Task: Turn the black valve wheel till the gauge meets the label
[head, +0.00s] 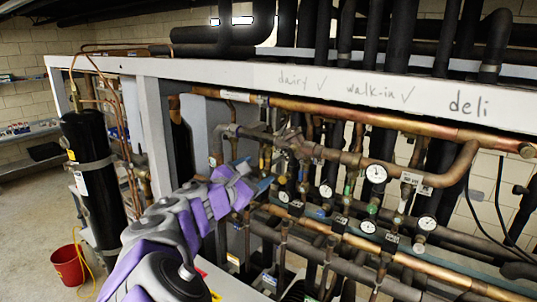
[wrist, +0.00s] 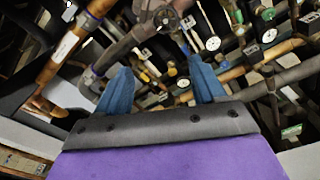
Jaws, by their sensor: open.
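A dark round valve wheel (wrist: 167,19) shows at the top middle of the wrist view, beyond my fingertips. What looks like the same wheel (head: 290,138) is in the head view, on the pipes up and right of my gripper (head: 258,172). My gripper's blue fingers (wrist: 160,66) are spread apart with nothing between them, apart from the wheel. I cannot tell which gauge the wheel drives, and the needles and label text are too small to read.
Several other gauges (head: 427,223) and small dark tags crowd the rack. A thick copper pipe (head: 330,112) runs above my gripper, and more pipes lie below. A black cylinder (head: 92,175) and a red bucket (head: 69,264) stand left. The left floor has free room.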

